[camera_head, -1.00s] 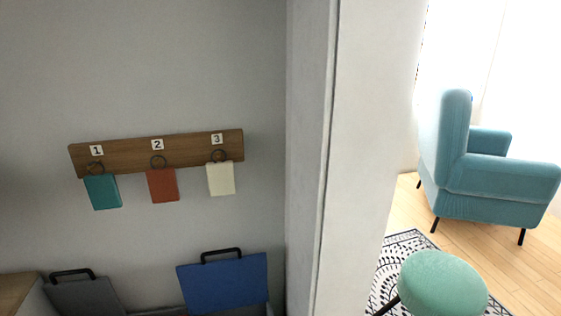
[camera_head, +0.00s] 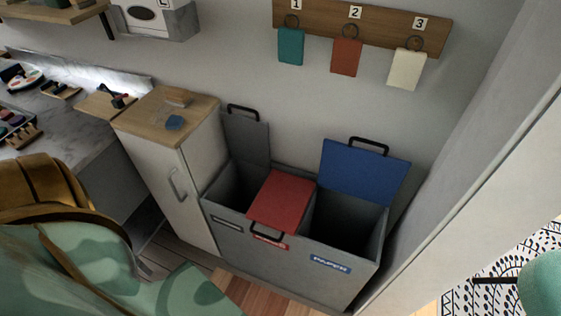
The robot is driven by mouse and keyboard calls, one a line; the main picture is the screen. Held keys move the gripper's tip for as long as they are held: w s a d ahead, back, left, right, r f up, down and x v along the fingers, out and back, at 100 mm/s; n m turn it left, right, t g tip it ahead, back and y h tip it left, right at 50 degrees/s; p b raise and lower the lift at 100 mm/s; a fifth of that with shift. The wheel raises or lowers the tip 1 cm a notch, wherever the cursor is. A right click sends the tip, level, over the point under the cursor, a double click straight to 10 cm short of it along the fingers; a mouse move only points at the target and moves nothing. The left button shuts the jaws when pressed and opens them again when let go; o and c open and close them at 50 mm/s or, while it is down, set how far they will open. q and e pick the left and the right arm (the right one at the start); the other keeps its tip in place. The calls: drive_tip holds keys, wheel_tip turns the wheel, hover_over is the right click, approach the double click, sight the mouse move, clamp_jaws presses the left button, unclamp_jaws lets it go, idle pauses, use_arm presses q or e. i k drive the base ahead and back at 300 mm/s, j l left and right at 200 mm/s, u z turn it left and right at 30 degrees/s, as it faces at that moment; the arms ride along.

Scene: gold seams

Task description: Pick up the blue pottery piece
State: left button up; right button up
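A small blue piece (camera_head: 174,122), which looks like the blue pottery piece, lies on the wooden top of a white cabinet (camera_head: 150,112), left of the middle of the head view. It is near the front part of that top and too small to show detail. Neither of my grippers is in view.
A tan block (camera_head: 178,97) lies behind the blue piece. A grey bin unit (camera_head: 290,262) stands right of the cabinet, its blue lid (camera_head: 365,172) raised and red lid (camera_head: 282,200) down. A marble counter (camera_head: 75,130) is left. A green patterned shape (camera_head: 70,265) fills the lower left.

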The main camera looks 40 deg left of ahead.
sight(174, 122)
drive_tip(key=u, duration=2)
